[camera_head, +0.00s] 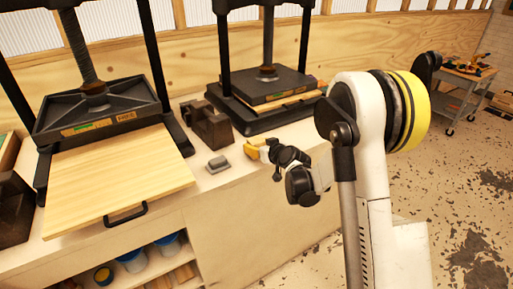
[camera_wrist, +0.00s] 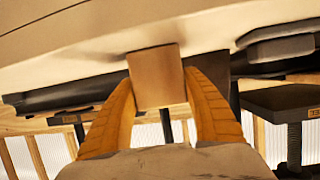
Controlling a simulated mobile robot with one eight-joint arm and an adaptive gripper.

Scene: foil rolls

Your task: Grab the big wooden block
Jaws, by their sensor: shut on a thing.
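A tan wooden block (camera_wrist: 155,76) sits between my two orange fingers in the wrist view. My gripper (camera_wrist: 158,82) is shut on it, one finger against each side. In the head view my gripper (camera_head: 259,150) is over the front part of the pale workbench (camera_head: 245,190), left of my arm. The block cannot be made out there. Whether the block touches the bench is not clear.
Two black presses stand on the bench, one at left (camera_head: 95,115) with a pale board (camera_head: 120,180), one behind my gripper (camera_head: 270,88). A dark brown block (camera_head: 207,125) and a small grey object (camera_head: 218,165) lie nearby. A cart (camera_head: 465,85) stands far right.

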